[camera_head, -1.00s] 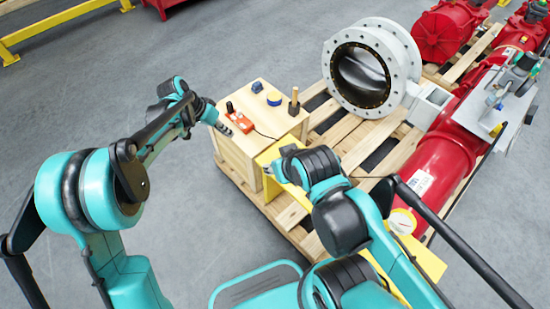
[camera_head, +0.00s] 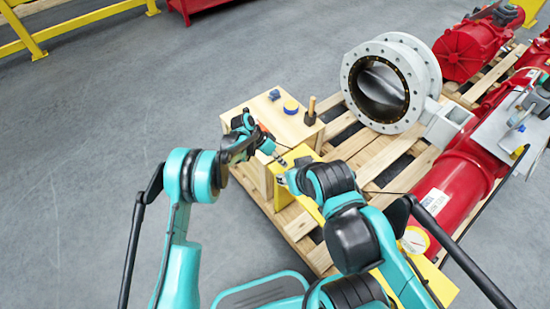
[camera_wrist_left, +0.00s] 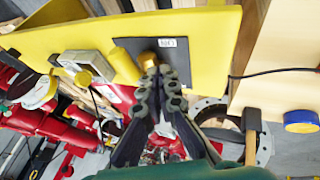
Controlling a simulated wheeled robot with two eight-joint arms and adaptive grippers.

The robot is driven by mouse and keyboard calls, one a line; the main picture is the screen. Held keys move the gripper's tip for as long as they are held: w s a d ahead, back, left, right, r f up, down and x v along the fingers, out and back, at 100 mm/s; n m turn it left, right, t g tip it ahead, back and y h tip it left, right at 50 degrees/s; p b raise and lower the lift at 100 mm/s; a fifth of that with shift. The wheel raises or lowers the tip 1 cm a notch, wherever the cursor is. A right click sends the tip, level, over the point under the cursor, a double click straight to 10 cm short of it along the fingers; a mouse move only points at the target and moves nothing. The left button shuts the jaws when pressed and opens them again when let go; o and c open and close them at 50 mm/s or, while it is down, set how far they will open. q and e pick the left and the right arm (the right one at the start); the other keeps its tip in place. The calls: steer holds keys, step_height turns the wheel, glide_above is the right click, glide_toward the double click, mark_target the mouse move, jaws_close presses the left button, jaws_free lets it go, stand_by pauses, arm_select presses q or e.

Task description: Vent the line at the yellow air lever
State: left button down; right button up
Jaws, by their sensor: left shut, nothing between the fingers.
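The yellow panel (camera_head: 303,155) stands at the edge of the wooden box, partly hidden by my arms. In the left wrist view, the yellow panel (camera_wrist_left: 215,40) carries a black plate with a white label and a brass fitting (camera_wrist_left: 149,60). A yellow handle-like piece (camera_wrist_left: 124,66), perhaps the air lever, sticks out beside the plate. My left gripper (camera_head: 282,160) is at the panel. In its wrist view the shut, empty fingertips (camera_wrist_left: 161,78) overlap the fitting; I cannot tell whether they touch. My right gripper (camera_head: 281,179) is small and mostly hidden by its wrist.
The wooden box (camera_head: 245,108) holds a blue-and-yellow roll (camera_head: 291,107) and a wooden-handled tool (camera_head: 310,112). A large flanged valve (camera_head: 388,85) and red cylinders (camera_head: 460,185) stand on pallets to the right. A gauge (camera_head: 414,240) sits near my right arm. Floor at left is clear.

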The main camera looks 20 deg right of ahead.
arm_select(q)
steer(key=shift+s+d+f+b, duration=0.25)
steer(key=shift+s+d, duration=0.1)
steer(key=shift+s, duration=0.25)
steer(key=shift+s+d+f+b, duration=0.25)
steer(key=shift+s+d, duration=0.1)
steer(key=shift+s, duration=0.3)
steer(key=shift+s+d+f+b, duration=0.15)
steer(key=shift+s+d+f, duration=0.15)
steer(key=shift+s, duration=0.3)
arm_select(e)
steer(key=shift+f, duration=0.9)
arm_select(q)
steer(key=shift+d, duration=0.1)
arm_select(e)
steer(key=shift+a, duration=0.1)
